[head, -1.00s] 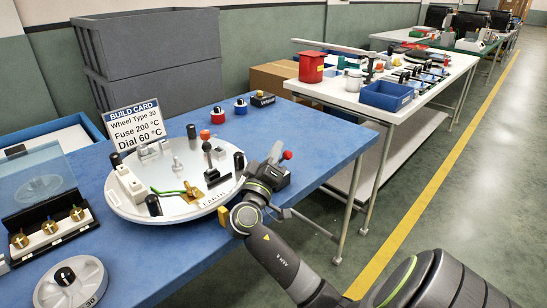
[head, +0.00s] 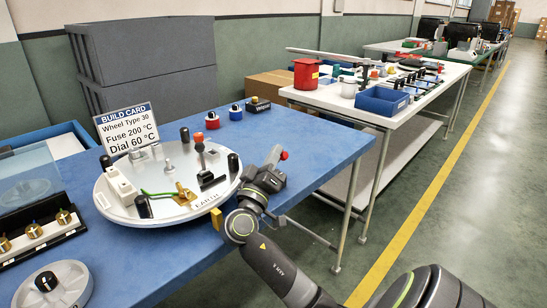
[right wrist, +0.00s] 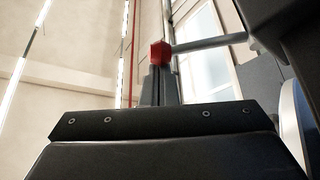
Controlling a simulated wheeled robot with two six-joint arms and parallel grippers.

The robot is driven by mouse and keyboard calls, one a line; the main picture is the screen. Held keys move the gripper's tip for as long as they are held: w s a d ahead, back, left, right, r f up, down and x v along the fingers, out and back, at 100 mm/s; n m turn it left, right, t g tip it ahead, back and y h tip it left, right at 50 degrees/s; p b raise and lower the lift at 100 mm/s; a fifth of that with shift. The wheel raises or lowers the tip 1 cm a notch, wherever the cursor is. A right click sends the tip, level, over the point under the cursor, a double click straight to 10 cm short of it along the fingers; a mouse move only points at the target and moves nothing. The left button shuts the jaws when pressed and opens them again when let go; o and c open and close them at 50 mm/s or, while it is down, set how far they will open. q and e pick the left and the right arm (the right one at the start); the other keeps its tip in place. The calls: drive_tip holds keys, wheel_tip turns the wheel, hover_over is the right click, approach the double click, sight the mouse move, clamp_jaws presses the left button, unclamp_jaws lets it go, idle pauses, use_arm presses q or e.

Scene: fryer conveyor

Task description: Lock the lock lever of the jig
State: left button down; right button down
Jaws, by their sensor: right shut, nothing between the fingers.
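The jig is a round white plate (head: 165,207) on the blue table. A black upright lever with a red ball (head: 199,138) stands on it, right of its middle. Another red knob (head: 284,155) shows at the plate's right side, beside my right gripper (head: 273,156). In the right wrist view a red knob (right wrist: 161,53) with a grey rod running right shows just beyond the finger ends. My right gripper is shut and empty; whether it touches the knob I cannot tell. My left gripper is out of view.
A build card (head: 127,129) stands behind the plate. A black holder with brass parts (head: 35,233) and a grey wheel (head: 52,285) lie at left. Red and blue knobs (head: 212,120) stand at the back. A white table (head: 345,104) is beyond.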

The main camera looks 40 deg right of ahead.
idle(0.4)
